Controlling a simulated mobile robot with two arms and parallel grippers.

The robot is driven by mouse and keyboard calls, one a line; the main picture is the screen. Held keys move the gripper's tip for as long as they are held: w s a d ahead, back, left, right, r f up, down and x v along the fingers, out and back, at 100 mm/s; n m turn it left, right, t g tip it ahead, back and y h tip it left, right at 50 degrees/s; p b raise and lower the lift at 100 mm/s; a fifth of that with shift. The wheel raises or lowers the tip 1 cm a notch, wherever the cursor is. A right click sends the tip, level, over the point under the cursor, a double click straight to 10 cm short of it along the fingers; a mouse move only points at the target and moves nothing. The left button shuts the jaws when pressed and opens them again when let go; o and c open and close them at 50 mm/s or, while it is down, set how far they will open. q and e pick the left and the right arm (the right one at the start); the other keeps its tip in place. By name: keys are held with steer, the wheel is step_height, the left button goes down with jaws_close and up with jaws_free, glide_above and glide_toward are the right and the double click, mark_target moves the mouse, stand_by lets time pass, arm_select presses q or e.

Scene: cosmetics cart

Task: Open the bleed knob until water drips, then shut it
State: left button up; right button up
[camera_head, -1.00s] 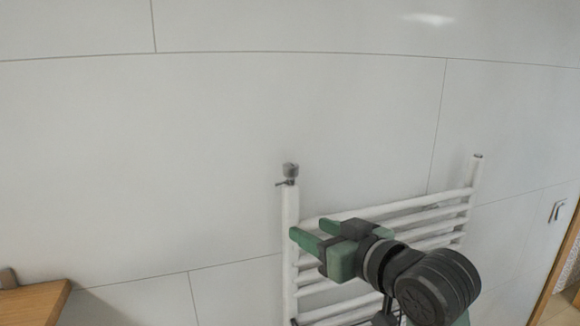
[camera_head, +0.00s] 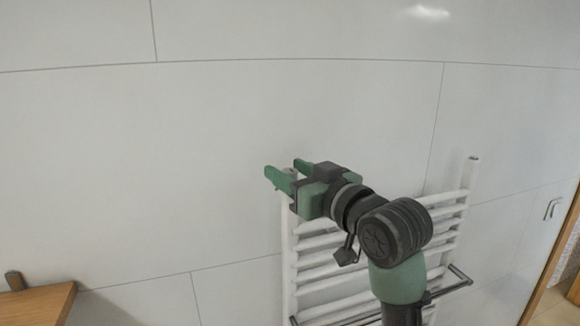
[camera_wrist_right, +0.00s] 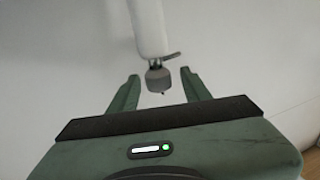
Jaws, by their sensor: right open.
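The bleed knob (camera_wrist_right: 157,78) is a small grey cap at the end of the white radiator post (camera_wrist_right: 147,25), seen in the right wrist view. A small thin spout (camera_wrist_right: 171,55) sticks out beside its neck. My right gripper (camera_head: 283,167) is open at the top of the radiator's left post. In the right wrist view its two green fingers stand on either side of the knob, with a gap visible on both sides. In the head view the gripper largely hides the knob. I see no water drops. My left gripper is not in view.
A wooden top (camera_head: 40,303) is at the lower left. A door handle (camera_head: 553,208) is at the right. The tiled wall above the radiator is bare.

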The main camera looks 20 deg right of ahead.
jaws_close()
steer(key=shift+d+n+y, duration=0.1)
steer(key=shift+n+y, duration=0.3)
steer(key=shift+y, duration=0.2)
steer(key=shift+w+f+n+g+y+b, duration=0.1)
steer(key=shift+n+g+y+b, duration=0.2)
steer(key=shift+n+g+y, duration=0.45)
steer(key=shift+d+n+g+y+b, duration=0.1)
steer(key=shift+n+g+y+b, duration=0.45)
steer(key=shift+y, duration=0.7)
steer(key=n+g+y+b, duration=0.2)
steer(key=n+g+y, duration=0.1)
steer(key=y, duration=0.1)
steer(key=shift+n+g, duration=0.4)
steer(key=shift+n+g+y+b, duration=1.1)
steer(key=shift+n+g, duration=0.5)
steer(key=shift+g, duration=0.9)
